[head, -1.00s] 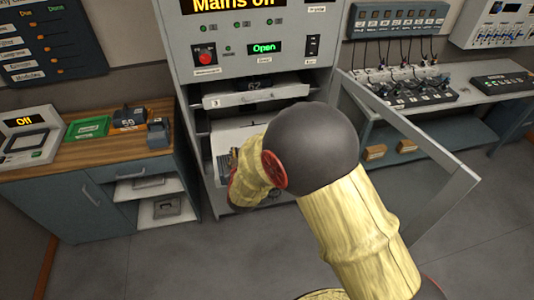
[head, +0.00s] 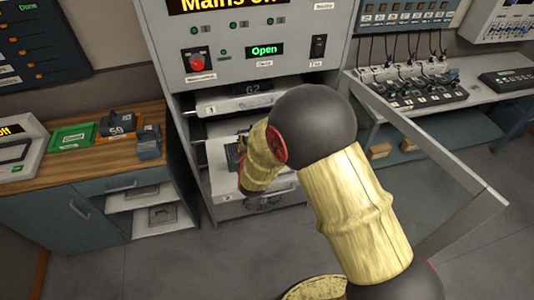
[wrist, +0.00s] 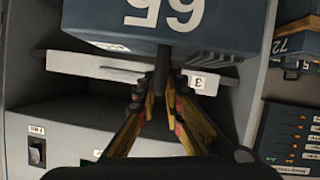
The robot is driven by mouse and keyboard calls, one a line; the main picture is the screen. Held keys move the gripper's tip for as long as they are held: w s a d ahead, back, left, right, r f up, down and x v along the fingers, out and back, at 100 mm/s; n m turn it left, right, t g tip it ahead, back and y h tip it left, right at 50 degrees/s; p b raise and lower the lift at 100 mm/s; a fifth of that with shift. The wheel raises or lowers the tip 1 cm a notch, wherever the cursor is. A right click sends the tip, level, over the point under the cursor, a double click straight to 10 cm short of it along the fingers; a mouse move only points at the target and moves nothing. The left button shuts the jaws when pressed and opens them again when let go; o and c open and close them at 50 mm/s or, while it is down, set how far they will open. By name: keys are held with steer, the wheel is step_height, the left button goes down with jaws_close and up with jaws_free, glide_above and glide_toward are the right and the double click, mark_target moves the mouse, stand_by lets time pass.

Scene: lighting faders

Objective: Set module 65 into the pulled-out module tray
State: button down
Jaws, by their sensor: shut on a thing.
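In the wrist view my gripper (wrist: 160,88) is shut on the dark handle post of module 65 (wrist: 190,25), a blue-grey block whose white number appears upside down. In the head view my gripper is mostly hidden by my own arm, over the lower pulled-out module tray (head: 222,180) of the rack. I cannot tell there whether the module touches this tray. A tray front labelled 3 (wrist: 100,66) shows beyond the module in the wrist view. In the head view, tray 3 (head: 225,106) sits above the lower tray and holds module 62 (head: 252,90).
The rack (head: 255,15) reads "Mains off" and "Open". Its open door (head: 440,150) stands out on the right. The left bench (head: 85,172) carries a green tray (head: 72,137), module 59 (head: 117,124) and another module (head: 148,142). Floor is clear in front.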

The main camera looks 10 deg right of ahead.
steer(key=d, duration=0.1)
steer(key=w+d+f, duration=0.1)
steer(key=d, duration=0.1)
steer(key=w+d+f, duration=0.1)
steer(key=d, duration=0.1)
steer(key=shift+f+b, duration=0.2)
steer(key=shift+b, duration=0.1)
steer(key=d+f, duration=0.1)
steer(key=f, duration=0.1)
steer(key=w+d+f, duration=0.1)
steer(key=d+f, duration=0.1)
steer(key=shift+d+f+b, duration=0.15)
steer(key=shift+d+b, duration=0.05)
steer(key=shift+b, duration=0.2)
steer(key=shift+w+d+f, duration=0.1)
steer(key=shift+d+f, duration=0.15)
steer(key=shift+f, duration=0.1)
step_height(320, 180, down, 3)
steer(key=shift+d+f+b, duration=0.15)
steer(key=shift+f+b, duration=0.05)
steer(key=shift+b, duration=0.15)
steer(key=c, duration=2.4)
jaws_free()
steer(key=shift+f, duration=0.2)
steer(key=o, duration=0.5)
